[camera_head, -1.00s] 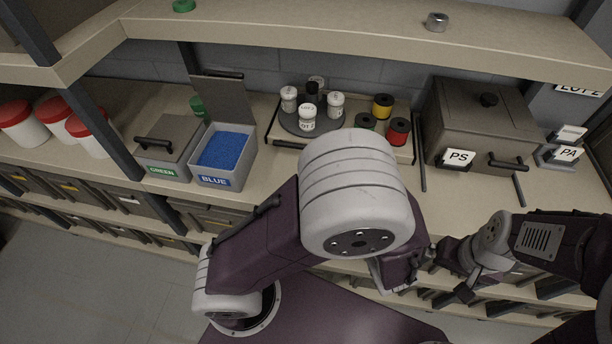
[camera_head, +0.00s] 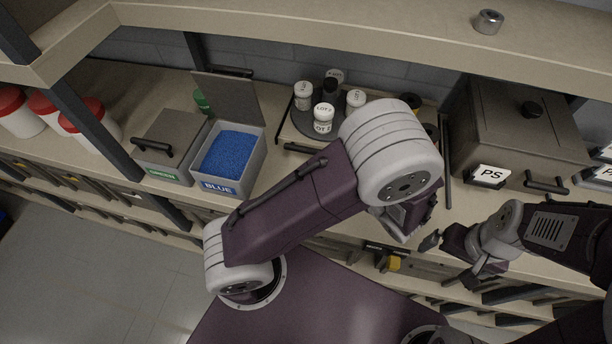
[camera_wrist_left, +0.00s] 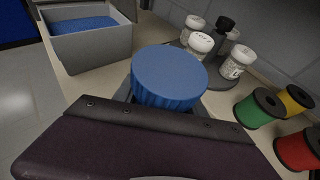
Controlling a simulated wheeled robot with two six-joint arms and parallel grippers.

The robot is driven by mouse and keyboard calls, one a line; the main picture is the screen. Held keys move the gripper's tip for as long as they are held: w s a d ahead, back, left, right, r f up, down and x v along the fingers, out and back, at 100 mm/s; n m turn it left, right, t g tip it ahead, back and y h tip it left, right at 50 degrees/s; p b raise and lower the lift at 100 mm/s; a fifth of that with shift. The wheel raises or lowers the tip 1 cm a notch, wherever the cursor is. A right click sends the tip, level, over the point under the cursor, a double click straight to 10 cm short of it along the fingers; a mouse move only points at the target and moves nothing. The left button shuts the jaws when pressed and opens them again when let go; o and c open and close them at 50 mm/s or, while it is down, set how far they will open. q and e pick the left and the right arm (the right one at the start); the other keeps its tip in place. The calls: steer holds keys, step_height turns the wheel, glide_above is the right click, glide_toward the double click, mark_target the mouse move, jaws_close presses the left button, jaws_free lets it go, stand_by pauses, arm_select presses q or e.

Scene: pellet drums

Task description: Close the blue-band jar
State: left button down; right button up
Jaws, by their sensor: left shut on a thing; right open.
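A blue ribbed round lid (camera_wrist_left: 170,72) fills the middle of the left wrist view. My left gripper (camera_wrist_left: 165,100) is shut on it, and its fingers are mostly hidden under the lid and my wrist. I cannot tell whether the lid sits on a jar, and no blue band shows. In the head view my left arm hides its own gripper and the lid. My right gripper (camera_head: 448,262) is open and empty in front of the bench edge, at the lower right.
An open bin of blue pellets (camera_head: 229,155) and a closed green-labelled bin (camera_head: 170,145) stand left. A turntable (camera_wrist_left: 215,72) holds several small bottles. Spools (camera_wrist_left: 258,108) stand beside it. A large PS box (camera_head: 510,130) stands right. Red-lidded jars (camera_head: 82,120) are far left.

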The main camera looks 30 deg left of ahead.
arm_select(q)
steer(key=a+f, duration=0.1)
steer(key=a, duration=0.1)
steer(key=a+f, duration=0.2)
steer(key=a, duration=0.1)
steer(key=a+f, duration=0.1)
steer(key=a, duration=0.1)
steer(key=shift+s+a+f, duration=0.2)
steer(key=shift+s+a, duration=0.05)
steer(key=shift+s, duration=0.1)
steer(key=shift+w+a+f, duration=0.1)
steer(key=shift+f, duration=0.05)
steer(key=shift+f, duration=1.95)
